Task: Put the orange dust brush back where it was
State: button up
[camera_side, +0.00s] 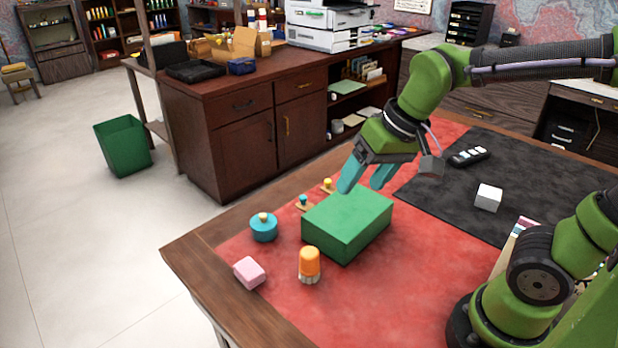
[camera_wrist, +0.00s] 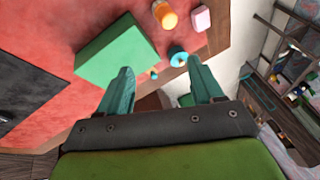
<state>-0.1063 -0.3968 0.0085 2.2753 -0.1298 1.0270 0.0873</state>
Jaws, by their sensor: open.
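The orange dust brush (camera_side: 309,263) stands upright on the red leather mat, bristles down, in front of the green box (camera_side: 348,222). It also shows in the wrist view (camera_wrist: 164,14) at the top edge, partly cut off. My gripper (camera_side: 367,178) is open and empty above the back of the green box, apart from the brush. Its two teal fingers show spread in the wrist view (camera_wrist: 162,85), with nothing between them.
A pink block (camera_side: 249,272) and a teal round pot (camera_side: 264,227) stand left of the brush. Two small knobbed pieces (camera_side: 304,203) (camera_side: 327,186) lie behind the box. A white cube (camera_side: 488,197) and a remote (camera_side: 468,156) are on the dark mat. The red mat's front is clear.

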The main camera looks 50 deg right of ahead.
jog(key=s+t, duration=0.1)
jog(key=s+d+r+t, duration=0.1)
jog(key=s, duration=0.1)
jog(key=s+d+t, duration=0.1)
jog(key=shift+s+d+r, duration=0.15)
jog(key=shift+s, duration=0.15)
